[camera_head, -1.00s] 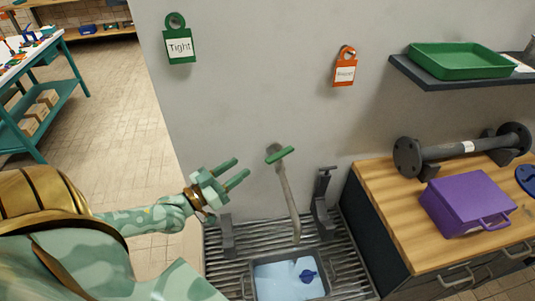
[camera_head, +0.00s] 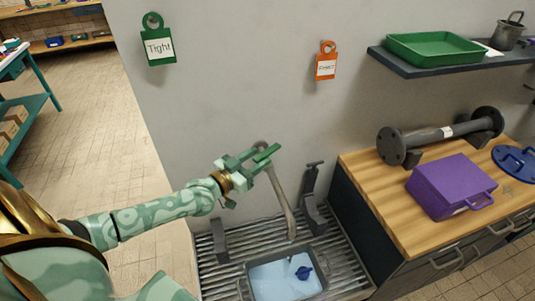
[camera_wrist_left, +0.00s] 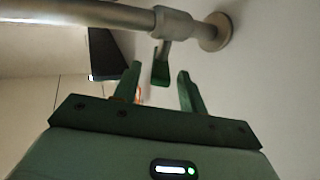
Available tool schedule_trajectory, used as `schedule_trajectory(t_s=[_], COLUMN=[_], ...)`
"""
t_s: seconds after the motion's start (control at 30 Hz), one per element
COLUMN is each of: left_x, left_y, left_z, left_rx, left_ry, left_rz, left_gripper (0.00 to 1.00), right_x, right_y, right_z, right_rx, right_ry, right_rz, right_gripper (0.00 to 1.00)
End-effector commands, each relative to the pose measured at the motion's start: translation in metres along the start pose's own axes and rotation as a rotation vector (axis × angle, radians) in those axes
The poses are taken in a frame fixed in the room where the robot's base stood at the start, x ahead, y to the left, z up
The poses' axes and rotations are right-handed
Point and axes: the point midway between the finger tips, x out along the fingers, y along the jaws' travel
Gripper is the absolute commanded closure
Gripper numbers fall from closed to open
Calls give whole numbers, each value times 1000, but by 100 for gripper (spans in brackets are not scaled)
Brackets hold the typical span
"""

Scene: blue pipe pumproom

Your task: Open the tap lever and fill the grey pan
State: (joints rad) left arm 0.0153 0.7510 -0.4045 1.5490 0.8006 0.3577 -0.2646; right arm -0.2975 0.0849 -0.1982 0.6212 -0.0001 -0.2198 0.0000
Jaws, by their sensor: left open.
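The grey pan (camera_head: 247,282) sits on the slatted drain grate under the tap spout (camera_head: 282,205). Pale blue, water-like content and a dark blue object (camera_head: 304,272) show inside it. The green tap lever (camera_head: 267,152) is at the top of the tap by the wall. My left gripper (camera_head: 256,160) is open at the lever. In the left wrist view, the lever (camera_wrist_left: 161,72) hangs from the tap pipe (camera_wrist_left: 95,13) and appears between the open fingertips (camera_wrist_left: 160,70), with gaps on both sides. Contact cannot be made out. My right gripper is not in view.
Dark grey brackets (camera_head: 219,240) (camera_head: 312,195) stand on the grate (camera_head: 340,265) beside the tap. A wooden counter (camera_head: 395,215) at right holds a purple case (camera_head: 450,185) and a flanged pipe (camera_head: 440,135). A shelf above holds a green tray (camera_head: 445,48).

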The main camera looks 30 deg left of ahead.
Motion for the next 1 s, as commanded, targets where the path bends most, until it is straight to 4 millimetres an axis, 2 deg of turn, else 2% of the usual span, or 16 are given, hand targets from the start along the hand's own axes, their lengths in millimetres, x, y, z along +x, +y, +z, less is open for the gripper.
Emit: schedule_trajectory(t_s=[0.1,0.23,0.4,0.6,0.63,0.77,0.8,0.9,1.0], left_x=[24,39,46,47,46,46,46,46,47], left_y=[0,0,0,0,0,0,0,0,0], left_z=[1,2,1,0,0,0,0,0,-5], left_rx=[0,0,-1,-1,-1,-1,-1,-1,-3], left_ry=[2,0,-1,-1,-1,-1,-1,-1,4], left_rz=[0,0,0,0,0,0,0,-2,-26], left_gripper=[58,58,58,58,61,97,100,100,100], right_x=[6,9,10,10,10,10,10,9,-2], right_y=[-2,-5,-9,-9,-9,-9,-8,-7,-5], right_z=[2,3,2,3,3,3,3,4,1], right_rx=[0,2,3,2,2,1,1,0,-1], right_ry=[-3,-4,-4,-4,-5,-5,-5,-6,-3], right_rz=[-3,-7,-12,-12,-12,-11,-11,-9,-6], right_gripper=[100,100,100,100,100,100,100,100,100])
